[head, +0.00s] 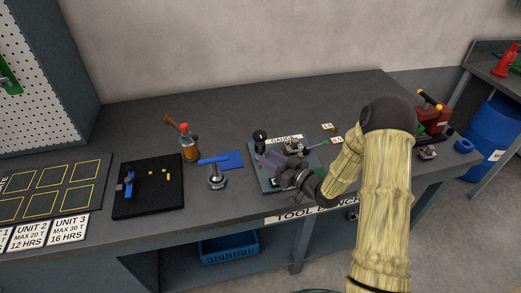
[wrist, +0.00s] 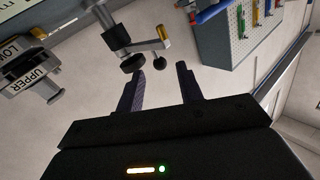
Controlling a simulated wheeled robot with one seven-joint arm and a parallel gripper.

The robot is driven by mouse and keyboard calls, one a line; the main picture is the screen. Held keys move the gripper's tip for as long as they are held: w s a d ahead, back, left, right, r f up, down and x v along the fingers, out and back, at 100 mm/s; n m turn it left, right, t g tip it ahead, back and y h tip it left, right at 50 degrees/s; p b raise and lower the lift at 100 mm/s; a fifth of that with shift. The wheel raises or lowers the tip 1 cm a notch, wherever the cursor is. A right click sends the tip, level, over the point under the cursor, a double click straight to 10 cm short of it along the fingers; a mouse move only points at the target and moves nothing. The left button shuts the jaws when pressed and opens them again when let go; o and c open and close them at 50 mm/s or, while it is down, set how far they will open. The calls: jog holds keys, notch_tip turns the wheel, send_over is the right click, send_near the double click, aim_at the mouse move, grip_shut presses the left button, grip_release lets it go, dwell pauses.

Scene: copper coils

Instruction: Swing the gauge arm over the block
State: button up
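The gauge station is a grey-green base plate (head: 254,182) on the bench with a "GAUGE" label. A post with a round black top (head: 260,136) stands at its left. A metal block-like fixture (head: 293,146) sits at its back right, partly hidden by my arm. My gripper (head: 265,156) is low over the plate, fingers toward the post. In the wrist view my gripper (wrist: 160,68) is open with nothing between its fingers. A metal arm with black knobs and a brass end (wrist: 140,47) is just beyond the left finger. A fixture labelled "UPPER" and "LOW" (wrist: 30,68) is at left.
A black tray (head: 148,203) lies farther left. Small tags (head: 327,126) and a red machine (head: 432,118) are right.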

aim_at(260, 152)
jog(key=x, duration=0.5)
jog(key=shift+p, duration=0.35)
jog(key=shift+c, duration=0.5)
grip_shut()
